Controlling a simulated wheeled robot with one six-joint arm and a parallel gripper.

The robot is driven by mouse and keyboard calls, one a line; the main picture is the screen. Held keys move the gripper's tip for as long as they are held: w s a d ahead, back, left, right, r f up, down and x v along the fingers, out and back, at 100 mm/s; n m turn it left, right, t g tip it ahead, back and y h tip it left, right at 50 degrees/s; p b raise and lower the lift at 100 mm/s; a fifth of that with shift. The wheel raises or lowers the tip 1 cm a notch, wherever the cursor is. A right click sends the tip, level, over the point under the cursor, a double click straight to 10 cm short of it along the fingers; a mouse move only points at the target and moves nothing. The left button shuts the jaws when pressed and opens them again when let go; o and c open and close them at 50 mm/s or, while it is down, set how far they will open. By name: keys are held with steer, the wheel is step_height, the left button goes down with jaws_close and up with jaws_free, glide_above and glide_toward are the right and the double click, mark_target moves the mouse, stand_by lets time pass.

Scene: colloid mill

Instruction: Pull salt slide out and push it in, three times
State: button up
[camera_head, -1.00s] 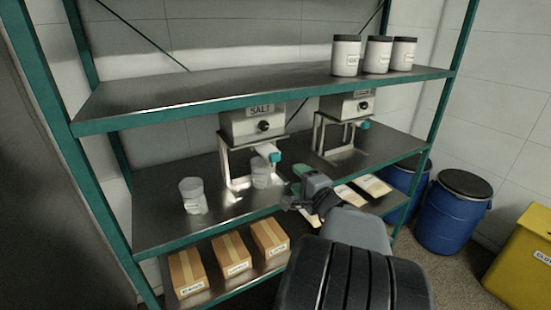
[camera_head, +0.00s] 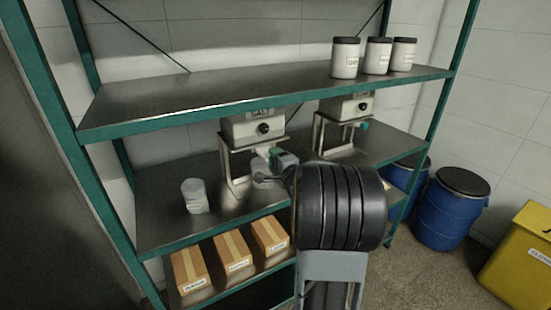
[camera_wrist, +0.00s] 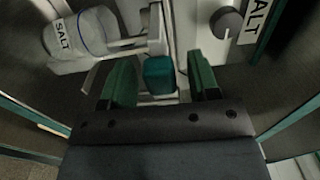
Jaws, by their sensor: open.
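The salt dispenser (camera_head: 252,129) is a pale box on a metal stand on the middle shelf; its label (camera_wrist: 259,16) and round dark knob (camera_wrist: 227,22) show in the wrist view. The teal end of the salt slide (camera_wrist: 160,74) sits between the two green fingers of my gripper (camera_wrist: 162,84). The fingers are open, with a gap on each side of it. In the head view my gripper (camera_head: 276,164) is in front of the dispenser's lower part and hides most of the slide.
A second dispenser (camera_head: 347,106) stands to the right. Another cup (camera_head: 195,196) stands to the left on the shelf. The upper shelf (camera_head: 220,99) spans above the dispensers and carries several jars. Boxes (camera_head: 233,253) sit below; blue drums (camera_head: 452,210) stand at right.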

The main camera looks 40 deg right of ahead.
steer(key=shift+w, duration=0.15)
jaws_close()
stand_by(0.5)
